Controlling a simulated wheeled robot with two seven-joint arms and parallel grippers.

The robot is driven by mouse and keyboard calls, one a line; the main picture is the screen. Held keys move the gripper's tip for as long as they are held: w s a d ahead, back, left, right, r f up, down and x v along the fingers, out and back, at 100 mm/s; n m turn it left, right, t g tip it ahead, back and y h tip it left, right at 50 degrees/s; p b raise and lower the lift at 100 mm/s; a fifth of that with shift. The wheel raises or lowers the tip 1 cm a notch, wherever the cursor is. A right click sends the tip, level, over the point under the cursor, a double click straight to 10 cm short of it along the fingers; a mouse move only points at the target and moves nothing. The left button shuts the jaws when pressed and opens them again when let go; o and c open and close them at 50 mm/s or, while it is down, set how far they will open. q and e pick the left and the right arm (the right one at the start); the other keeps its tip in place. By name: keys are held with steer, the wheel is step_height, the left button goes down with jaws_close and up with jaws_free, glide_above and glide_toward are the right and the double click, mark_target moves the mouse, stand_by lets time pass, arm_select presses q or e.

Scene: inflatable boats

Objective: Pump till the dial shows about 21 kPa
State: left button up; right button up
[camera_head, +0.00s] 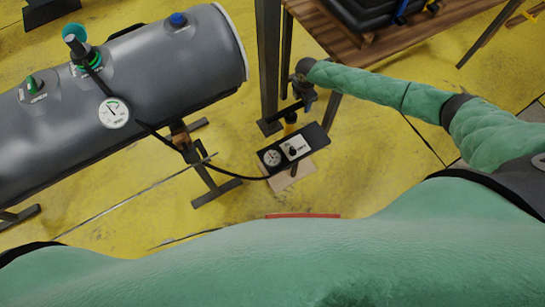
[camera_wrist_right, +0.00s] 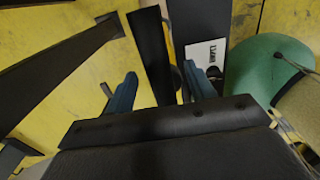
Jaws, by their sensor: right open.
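A black foot-plate pump (camera_head: 315,138) with a white label and a small round dial lies on the floor in the head view. Its label also shows in the wrist view, on the dark pump body (camera_wrist_right: 190,20). A black hose (camera_head: 235,176) runs from it to the grey inflated tube (camera_head: 165,75). A white round dial (camera_head: 113,113) hangs at the tube's side; its reading is too small to tell. My right gripper (camera_head: 297,106) is open above the pump's far end. In the wrist view a dark bar stands between its blue fingers (camera_wrist_right: 160,92); I cannot tell whether they touch it.
A wooden table (camera_head: 350,45) with dark folded goods stands at the upper right, its dark leg (camera_head: 268,60) close beside my right gripper. The tube rests on dark stands (camera_head: 212,185). A red strip (camera_head: 302,215) lies on the yellow floor, which is otherwise mostly clear.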

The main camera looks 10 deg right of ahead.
steer(key=shift+r+p, duration=2)
steer(key=shift+r, duration=0.9)
